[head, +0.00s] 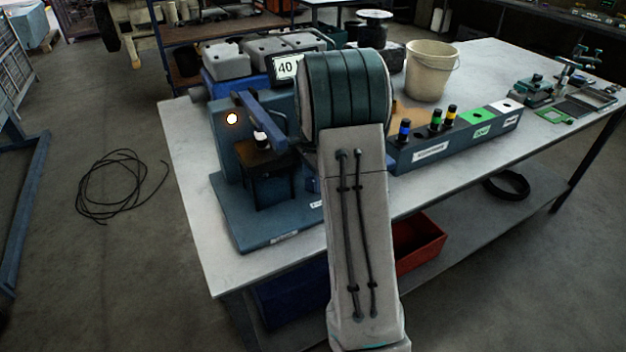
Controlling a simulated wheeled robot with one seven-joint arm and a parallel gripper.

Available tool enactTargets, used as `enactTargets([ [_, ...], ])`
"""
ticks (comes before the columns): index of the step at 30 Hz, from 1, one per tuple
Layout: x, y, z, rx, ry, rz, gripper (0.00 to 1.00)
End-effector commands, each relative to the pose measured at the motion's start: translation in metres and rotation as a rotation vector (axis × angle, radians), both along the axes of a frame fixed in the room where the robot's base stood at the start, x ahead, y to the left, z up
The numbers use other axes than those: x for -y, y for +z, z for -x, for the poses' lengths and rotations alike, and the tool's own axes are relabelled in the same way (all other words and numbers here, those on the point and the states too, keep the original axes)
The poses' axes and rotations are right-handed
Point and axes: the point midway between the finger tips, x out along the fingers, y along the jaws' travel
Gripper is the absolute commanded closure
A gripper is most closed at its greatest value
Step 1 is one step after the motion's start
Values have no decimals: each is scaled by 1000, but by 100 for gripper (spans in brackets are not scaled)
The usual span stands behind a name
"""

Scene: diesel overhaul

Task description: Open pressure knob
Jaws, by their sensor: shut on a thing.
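A blue bench machine (225,150) with a blue lever (262,118) stands at the near left of the table. A small round light or bright spot (232,118) shows on its face.
A long box (455,140) with blue, green and yellow-banded pieces stands right of my arm. A beige bucket (430,75) stands behind it. Tools lie at the far right of the white table (500,65). A red bin (420,245) is on the lower shelf.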

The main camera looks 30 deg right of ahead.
Motion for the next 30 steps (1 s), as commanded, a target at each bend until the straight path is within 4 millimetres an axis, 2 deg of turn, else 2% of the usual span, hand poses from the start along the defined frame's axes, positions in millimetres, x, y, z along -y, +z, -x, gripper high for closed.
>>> enactTargets([
  [15,0,2,-2,5,409,1,85],
  [30,0,2,-2,5,537,2,85],
])
